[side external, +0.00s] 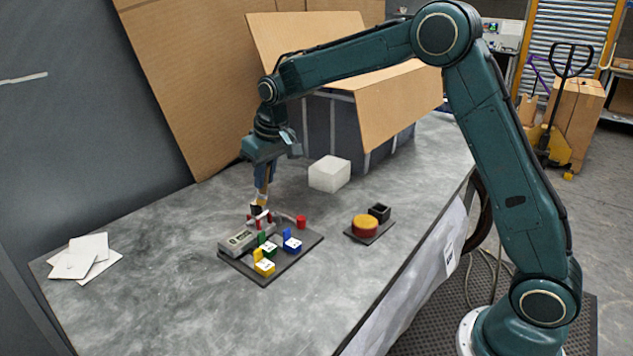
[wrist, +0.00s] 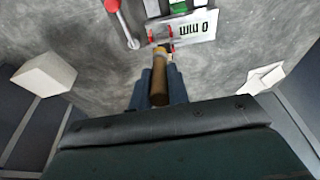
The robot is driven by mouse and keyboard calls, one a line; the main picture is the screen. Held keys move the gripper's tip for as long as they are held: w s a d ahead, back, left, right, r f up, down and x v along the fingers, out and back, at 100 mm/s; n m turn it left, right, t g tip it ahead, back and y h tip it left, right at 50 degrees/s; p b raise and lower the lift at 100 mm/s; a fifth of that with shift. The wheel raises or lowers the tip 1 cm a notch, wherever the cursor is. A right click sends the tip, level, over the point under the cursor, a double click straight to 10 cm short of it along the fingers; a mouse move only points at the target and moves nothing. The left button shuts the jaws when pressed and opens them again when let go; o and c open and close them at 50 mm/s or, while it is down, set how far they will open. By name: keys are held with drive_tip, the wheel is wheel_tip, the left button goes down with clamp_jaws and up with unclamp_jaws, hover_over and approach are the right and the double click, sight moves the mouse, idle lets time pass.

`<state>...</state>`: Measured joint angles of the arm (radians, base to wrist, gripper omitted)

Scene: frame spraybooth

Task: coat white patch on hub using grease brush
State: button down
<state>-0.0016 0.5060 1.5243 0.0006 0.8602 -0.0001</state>
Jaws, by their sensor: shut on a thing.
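My gripper (side external: 264,180) points down and is shut on the brush (wrist: 161,78), a rod with a tan handle. The brush hangs nearly upright over the back of a dark tray (side external: 293,268), its tip (side external: 258,208) close to a grey block (side external: 247,238) with red parts. I cannot tell whether the tip touches anything. In the wrist view the block's white face (wrist: 193,28) reads "0 mm" upside down, just beyond the brush tip. I cannot clearly pick out a hub or its white patch.
Green, blue and yellow blocks (side external: 264,267) sit on the tray. A grey rod with a red end (side external: 301,222) lies behind them. A smaller tray holds a round red tin with an orange top (side external: 365,226) and a black cup (side external: 379,212). A white block (side external: 329,174) and papers (side external: 85,257) flank the work.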

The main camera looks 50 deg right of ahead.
drive_tip(key=shift+w+d+f, duration=0.1)
drive_tip(key=shift+w+d, duration=0.05)
drive_tip(key=shift+w, duration=0.1)
idle(0.3)
drive_tip(key=shift+w, duration=0.3)
drive_tip(key=shift+w+a, duration=0.1)
drive_tip(key=shift+a, duration=0.4)
drive_tip(key=shift+a, duration=0.25)
idle(0.4)
drive_tip(key=shift+s+a+r, duration=0.1)
drive_tip(key=shift+s+r, duration=0.1)
drive_tip(key=shift+s, duration=0.2)
drive_tip(key=shift+s, duration=0.25)
idle(0.3)
drive_tip(key=shift+s+d, duration=0.15)
drive_tip(key=shift+d, duration=0.3)
drive_tip(key=shift+d+f, duration=0.1)
drive_tip(key=shift+d, duration=0.2)
drive_tip(key=shift+w+d, duration=0.1)
drive_tip(key=shift+w, duration=0.3)
idle(0.4)
